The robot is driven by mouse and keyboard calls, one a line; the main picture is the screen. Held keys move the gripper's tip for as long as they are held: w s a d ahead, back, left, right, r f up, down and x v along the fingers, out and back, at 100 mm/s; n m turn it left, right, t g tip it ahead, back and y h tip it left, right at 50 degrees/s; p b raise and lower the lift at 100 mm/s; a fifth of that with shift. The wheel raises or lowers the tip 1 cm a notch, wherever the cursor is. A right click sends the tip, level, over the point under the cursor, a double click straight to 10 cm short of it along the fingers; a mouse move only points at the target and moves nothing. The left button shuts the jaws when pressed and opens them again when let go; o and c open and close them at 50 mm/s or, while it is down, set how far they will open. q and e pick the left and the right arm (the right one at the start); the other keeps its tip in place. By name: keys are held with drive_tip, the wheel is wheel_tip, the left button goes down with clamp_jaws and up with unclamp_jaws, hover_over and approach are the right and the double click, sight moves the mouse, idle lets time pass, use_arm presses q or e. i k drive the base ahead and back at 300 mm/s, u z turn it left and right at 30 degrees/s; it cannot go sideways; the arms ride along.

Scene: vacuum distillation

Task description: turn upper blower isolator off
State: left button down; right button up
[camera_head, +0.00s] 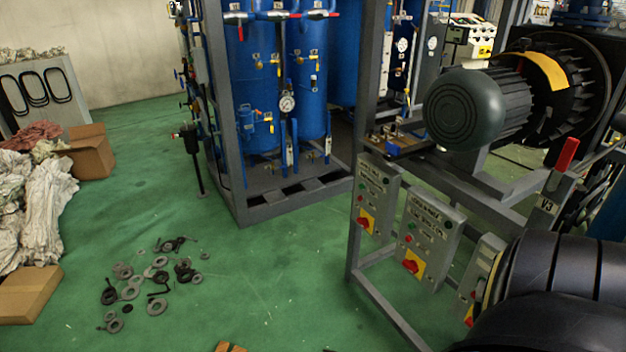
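Several grey isolator boxes hang on a grey frame at the right of the head view. The left box (375,196) has a red knob on a yellow plate (366,220), with small coloured buttons above. The middle box (428,232) has a similar red and yellow switch (413,263). A third box (484,272) is partly hidden behind a large black ribbed body, and only part of its switch (470,314) shows. The labels are too small to read surely, so I cannot tell which is the upper blower's. Neither of my grippers is in view.
A dark motor (478,108) sits above the boxes, and the black ribbed body (570,275) fills the lower right. A red-handled valve lever (566,154) stands nearby. Blue tanks (260,80) stand in a frame behind.

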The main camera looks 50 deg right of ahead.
sight(364, 222)
drive_tip(key=i, duration=2.05)
drive_tip(key=z, duration=1.05)
drive_tip(key=i, duration=1.25)
drive_tip(key=z, duration=1.65)
drive_tip(key=i, duration=0.6)
drive_tip(key=z, duration=0.45)
